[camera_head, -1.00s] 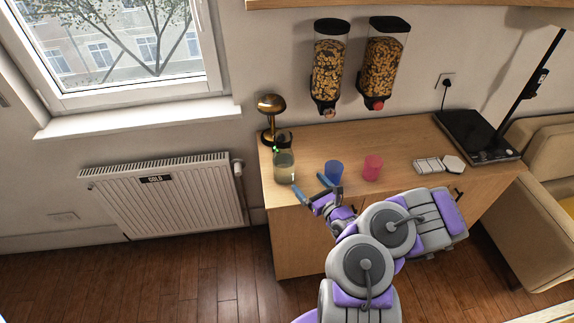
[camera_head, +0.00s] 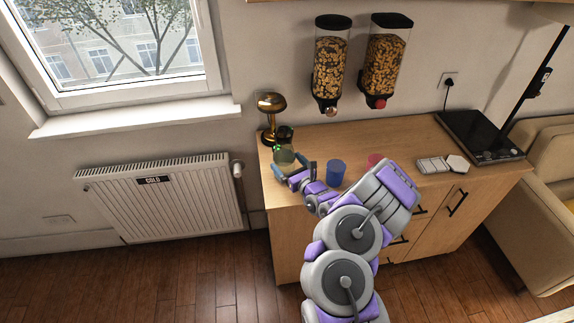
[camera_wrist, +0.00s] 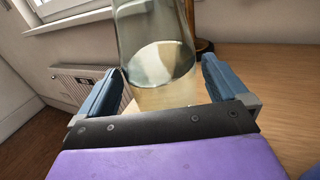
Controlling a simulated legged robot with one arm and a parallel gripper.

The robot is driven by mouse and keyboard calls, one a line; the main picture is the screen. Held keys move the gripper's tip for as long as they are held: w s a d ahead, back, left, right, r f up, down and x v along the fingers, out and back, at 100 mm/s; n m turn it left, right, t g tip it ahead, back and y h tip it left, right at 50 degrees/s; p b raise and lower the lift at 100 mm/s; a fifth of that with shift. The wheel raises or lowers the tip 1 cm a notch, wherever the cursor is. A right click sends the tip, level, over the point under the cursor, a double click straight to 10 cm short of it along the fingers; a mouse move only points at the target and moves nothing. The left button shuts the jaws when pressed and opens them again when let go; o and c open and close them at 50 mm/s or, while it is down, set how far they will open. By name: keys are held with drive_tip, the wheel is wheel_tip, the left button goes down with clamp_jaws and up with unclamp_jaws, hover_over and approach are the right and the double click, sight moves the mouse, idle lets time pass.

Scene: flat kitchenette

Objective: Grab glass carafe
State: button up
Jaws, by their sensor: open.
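The glass carafe (camera_head: 285,147) stands upright at the left end of the wooden counter, in front of a brass lamp. It is clear glass with some liquid in it. My gripper (camera_head: 290,167) is at the carafe in the head view, and its fingers hide the lower part. In the wrist view the carafe (camera_wrist: 158,60) stands between the two blue fingers of my gripper (camera_wrist: 160,85). The fingers are open, one on each side, with a visible gap at the right finger. The carafe's top is cut off in the wrist view.
The brass lamp (camera_head: 270,115) stands close behind the carafe. A blue cup (camera_head: 336,172) stands just right of my gripper, and a pink cup (camera_head: 375,160) is partly hidden by my arm. White items (camera_head: 433,165) and a black appliance (camera_head: 478,137) are farther right.

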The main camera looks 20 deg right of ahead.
drive_tip(key=shift+w+a+r, duration=0.2)
drive_tip(key=shift+w+a, duration=0.75)
drive_tip(key=shift+d, duration=0.5)
drive_tip(key=shift+d+f, duration=0.15)
drive_tip(key=shift+d, duration=0.35)
drive_tip(key=shift+c, duration=2.2)
drive_tip(key=shift+a, duration=0.75)
drive_tip(key=c, duration=0.6)
drive_tip(key=shift+d, duration=0.15)
drive_tip(key=c, duration=0.3)
drive_tip(key=shift+d, duration=0.4)
drive_tip(key=c, duration=0.3)
